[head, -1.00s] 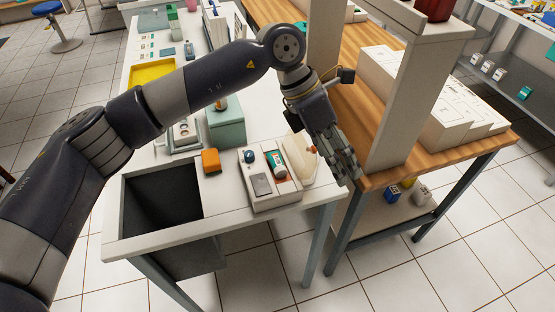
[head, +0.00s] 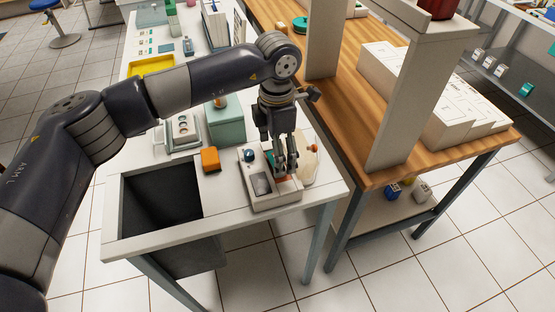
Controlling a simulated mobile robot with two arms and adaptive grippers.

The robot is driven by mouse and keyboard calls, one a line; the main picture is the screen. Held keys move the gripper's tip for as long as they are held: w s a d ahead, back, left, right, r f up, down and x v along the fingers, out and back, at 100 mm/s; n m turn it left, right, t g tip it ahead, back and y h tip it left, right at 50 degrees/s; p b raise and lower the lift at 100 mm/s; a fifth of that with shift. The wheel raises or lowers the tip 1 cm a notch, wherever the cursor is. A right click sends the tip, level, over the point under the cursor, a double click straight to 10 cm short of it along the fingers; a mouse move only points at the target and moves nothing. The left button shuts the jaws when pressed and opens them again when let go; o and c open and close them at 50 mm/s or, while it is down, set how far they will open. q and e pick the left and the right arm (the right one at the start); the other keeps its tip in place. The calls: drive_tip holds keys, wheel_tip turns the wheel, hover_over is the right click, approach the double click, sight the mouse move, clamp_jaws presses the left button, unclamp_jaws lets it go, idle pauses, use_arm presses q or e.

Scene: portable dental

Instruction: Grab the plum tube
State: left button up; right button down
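I cannot make out a plum-coloured tube in the head view. My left gripper (head: 287,170) points down over the right part of a small white tray-like unit (head: 262,205) on the white table. Its fingers look close together and cover the slot there; whether they are apart or hold something is unclear. A bit of teal and some orange-red show beside the fingers. A dark blue round knob (head: 248,156) sits at the unit's back left, and a grey panel (head: 262,184) in front of it. My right gripper is not in view.
An orange block (head: 210,160) and a teal box (head: 227,124) stand left of the unit. A pale translucent piece (head: 308,165) lies to its right. A dark open bin (head: 160,200) is sunk into the table's front left. A wooden bench with a pale upright (head: 395,120) stands to the right.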

use_arm(q)
drive_tip(key=shift+f, duration=1.25)
drive_tip(key=c, duration=1.2)
